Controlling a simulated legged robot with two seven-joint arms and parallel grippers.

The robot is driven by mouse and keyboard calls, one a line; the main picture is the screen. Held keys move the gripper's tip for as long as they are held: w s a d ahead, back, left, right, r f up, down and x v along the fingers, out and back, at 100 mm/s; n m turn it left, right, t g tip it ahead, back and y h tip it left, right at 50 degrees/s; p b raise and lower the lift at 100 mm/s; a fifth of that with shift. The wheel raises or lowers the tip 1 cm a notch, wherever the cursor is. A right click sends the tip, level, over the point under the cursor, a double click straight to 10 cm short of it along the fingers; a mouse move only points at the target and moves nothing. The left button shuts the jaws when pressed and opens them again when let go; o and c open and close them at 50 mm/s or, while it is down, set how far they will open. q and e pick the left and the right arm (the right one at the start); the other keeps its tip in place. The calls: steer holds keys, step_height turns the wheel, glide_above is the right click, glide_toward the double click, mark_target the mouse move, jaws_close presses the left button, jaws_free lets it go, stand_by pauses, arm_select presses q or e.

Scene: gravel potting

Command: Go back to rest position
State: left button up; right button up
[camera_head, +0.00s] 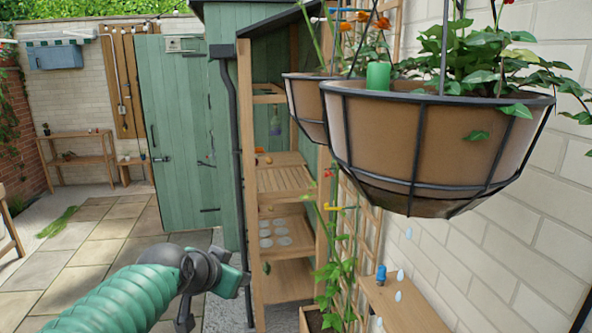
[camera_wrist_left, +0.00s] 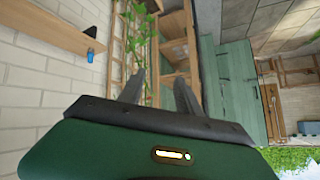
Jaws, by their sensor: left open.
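My left arm, with a ribbed green sleeve, comes in from the lower left of the head view. Its left gripper (camera_head: 214,303) hangs over the paving in front of the wooden shelf rack, with its dark fingers apart. In the left wrist view, the two fingers of the left gripper (camera_wrist_left: 159,80) stand apart with nothing between them. The gripper touches nothing that I can see. My right gripper is in neither view.
A hanging basket (camera_head: 430,150) with plants and a green cylinder (camera_head: 378,76) fills the upper right; drops show below it. A wooden shelf (camera_head: 405,308) bears a blue object (camera_head: 381,275). The shelf rack (camera_head: 285,180) stands ahead. Open paving (camera_head: 90,250) lies left.

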arm_select(q)
steer(key=s+a+f+n+g+y, duration=0.1)
steer(key=s+a+f+n+g, duration=0.1)
steer(key=s+f, duration=1)
steer(key=s+a+f+n+g+y, duration=0.1)
steer(key=s+a+f+n+g, duration=0.2)
steer(key=s+f, duration=1)
step_height(320, 180, down, 4)
steer(key=shift+s+a+f+n+g, duration=0.2)
steer(key=shift+a+n+g, duration=0.1)
steer(key=shift+a+g, duration=0.7)
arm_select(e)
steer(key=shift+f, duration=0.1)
arm_select(q)
steer(key=shift+w+d, duration=0.1)
steer(key=shift+d, duration=0.1)
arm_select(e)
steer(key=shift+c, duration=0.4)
